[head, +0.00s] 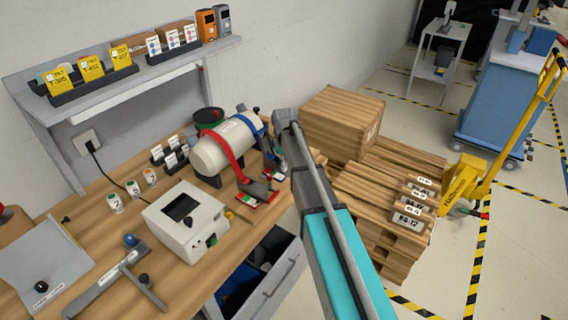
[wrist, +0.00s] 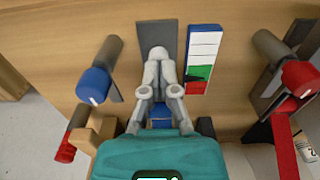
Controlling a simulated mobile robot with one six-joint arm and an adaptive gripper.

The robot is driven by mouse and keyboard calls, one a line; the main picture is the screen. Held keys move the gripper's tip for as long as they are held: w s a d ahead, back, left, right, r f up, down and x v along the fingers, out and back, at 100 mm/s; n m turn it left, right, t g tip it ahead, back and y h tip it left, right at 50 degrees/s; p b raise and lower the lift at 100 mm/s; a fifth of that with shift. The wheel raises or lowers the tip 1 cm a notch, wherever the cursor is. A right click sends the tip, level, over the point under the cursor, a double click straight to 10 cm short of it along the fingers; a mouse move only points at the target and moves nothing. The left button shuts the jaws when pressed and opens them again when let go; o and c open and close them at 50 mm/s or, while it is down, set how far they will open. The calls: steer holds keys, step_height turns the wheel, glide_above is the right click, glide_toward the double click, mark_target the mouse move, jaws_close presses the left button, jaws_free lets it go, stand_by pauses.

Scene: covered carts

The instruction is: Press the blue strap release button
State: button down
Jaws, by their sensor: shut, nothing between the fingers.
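A white cylinder (head: 228,145) lies on the wooden bench, held by a red strap (head: 222,150) and a blue strap (head: 252,128). My gripper (head: 281,162) is beside the blue strap's end, at the bench's right side. In the wrist view my gripper (wrist: 159,52) is shut and empty, its fingertips over a dark grey plate (wrist: 152,30). Next to the plate is a blue-edged gauge strip (wrist: 205,52) with white, green and red fields. I cannot make out a separate blue button; the fingers cover part of the plate. Whether the tips touch it is unclear.
A blue-capped knob (wrist: 94,86) is left of the fingers and a red-capped knob (wrist: 300,78) right of them. A white device (head: 186,220) stands in front of the cylinder. An open drawer (head: 262,275) juts out below. Pallets (head: 385,200) stand at right.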

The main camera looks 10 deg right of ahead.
steer(key=shift+f, duration=0.1)
steer(key=shift+f+b, duration=0.7)
steer(key=shift+b, duration=0.2)
steer(key=shift+s, duration=0.35)
steer(key=shift+f, duration=0.15)
steer(key=shift+w+r, duration=0.15)
steer(key=shift+r, duration=0.15)
step_height(320, 180, up, 3)
steer(key=p, duration=0.3)
steer(key=shift+w+f, duration=0.1)
step_height(320, 180, up, 11)
steer(key=p, duration=1.1)
